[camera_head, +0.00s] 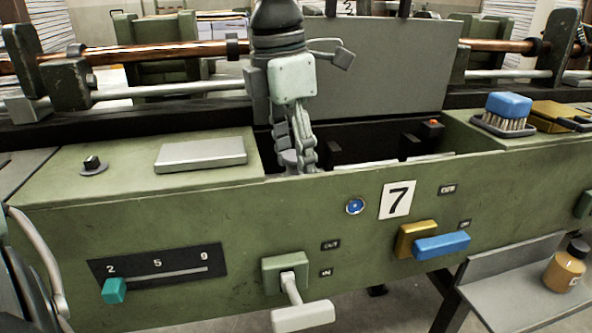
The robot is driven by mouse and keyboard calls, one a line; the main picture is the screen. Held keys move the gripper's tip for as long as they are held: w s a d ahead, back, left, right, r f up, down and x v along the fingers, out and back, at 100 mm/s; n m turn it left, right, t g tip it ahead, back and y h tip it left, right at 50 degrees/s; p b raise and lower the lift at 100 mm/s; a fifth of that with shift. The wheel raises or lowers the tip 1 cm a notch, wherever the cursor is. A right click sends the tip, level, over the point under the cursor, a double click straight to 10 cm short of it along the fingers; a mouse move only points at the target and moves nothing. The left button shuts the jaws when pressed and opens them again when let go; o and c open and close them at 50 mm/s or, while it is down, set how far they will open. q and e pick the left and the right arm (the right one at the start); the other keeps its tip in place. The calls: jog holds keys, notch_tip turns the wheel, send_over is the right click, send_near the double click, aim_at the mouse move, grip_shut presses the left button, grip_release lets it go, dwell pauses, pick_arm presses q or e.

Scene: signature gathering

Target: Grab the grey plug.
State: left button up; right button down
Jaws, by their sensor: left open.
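My left gripper (299,160) comes down from the top middle and reaches into the open dark bay of the green machine. Its fingers point down, and it is open. A small grey rounded piece (287,159), which looks like the grey plug, shows right by the fingers at the bay's near left corner. The fingers partly cover it, and I cannot tell whether they touch it. My right gripper is not in view.
The bay's front wall (330,180) stands close to the fingers. A raised grey lid (390,70) is behind. A flat grey plate (201,154) and black knob (92,163) lie left. A blue brush (508,106) sits right. A lever (300,316) juts from the front.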

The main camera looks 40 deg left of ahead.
pick_arm(q)
jog(key=c, duration=1.2)
jog(key=shift+r, duration=0.15)
